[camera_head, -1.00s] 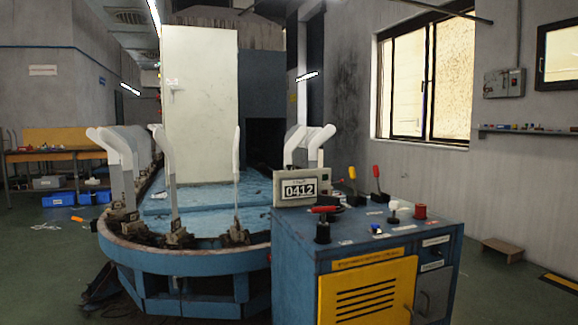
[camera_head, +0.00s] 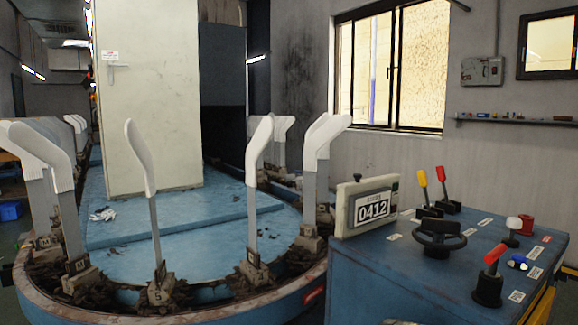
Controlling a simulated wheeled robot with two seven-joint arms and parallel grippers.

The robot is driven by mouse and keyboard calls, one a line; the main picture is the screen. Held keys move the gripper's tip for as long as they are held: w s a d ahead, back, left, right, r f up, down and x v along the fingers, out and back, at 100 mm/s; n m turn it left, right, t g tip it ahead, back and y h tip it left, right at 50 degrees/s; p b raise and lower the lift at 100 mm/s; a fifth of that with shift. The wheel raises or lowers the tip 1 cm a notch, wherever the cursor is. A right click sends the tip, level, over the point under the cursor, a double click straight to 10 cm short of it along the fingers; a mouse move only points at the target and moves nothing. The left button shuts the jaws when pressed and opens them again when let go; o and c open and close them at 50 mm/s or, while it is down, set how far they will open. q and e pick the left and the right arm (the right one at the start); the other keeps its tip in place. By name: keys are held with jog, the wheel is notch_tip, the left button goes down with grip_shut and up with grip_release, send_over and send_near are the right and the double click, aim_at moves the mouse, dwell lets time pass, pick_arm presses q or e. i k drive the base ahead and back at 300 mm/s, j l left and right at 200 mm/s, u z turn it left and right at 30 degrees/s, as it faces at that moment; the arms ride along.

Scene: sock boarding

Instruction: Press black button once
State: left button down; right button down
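The blue control console (camera_head: 390,270) stands at the lower right, with its controls on the top face. A black handwheel (camera_head: 440,238) sits near its middle. I cannot tell any part for certain as a black button. A red-handled lever (camera_head: 491,270) on a black base, a white knob (camera_head: 513,224), a red button (camera_head: 526,224) and a small blue control (camera_head: 517,262) are at the right. Neither gripper is in view.
Yellow (camera_head: 424,183) and red (camera_head: 442,180) levers stand behind the handwheel. A curved conveyor (camera_head: 180,315) with several upright white-topped sock forms (camera_head: 141,155) fills the left and middle. A tall white cabinet (camera_head: 150,100) stands behind. A grey box (camera_head: 481,71) hangs on the wall.

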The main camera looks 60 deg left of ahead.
aim_at(358, 176)
jog(key=k+j, duration=0.15)
jog(key=j, duration=0.25)
jog(key=k+j, duration=0.1)
jog(key=j, duration=0.3)
jog(key=k+j, duration=0.15)
jog(key=j, duration=0.25)
jog(key=k+j, duration=0.15)
jog(key=j, duration=0.25)
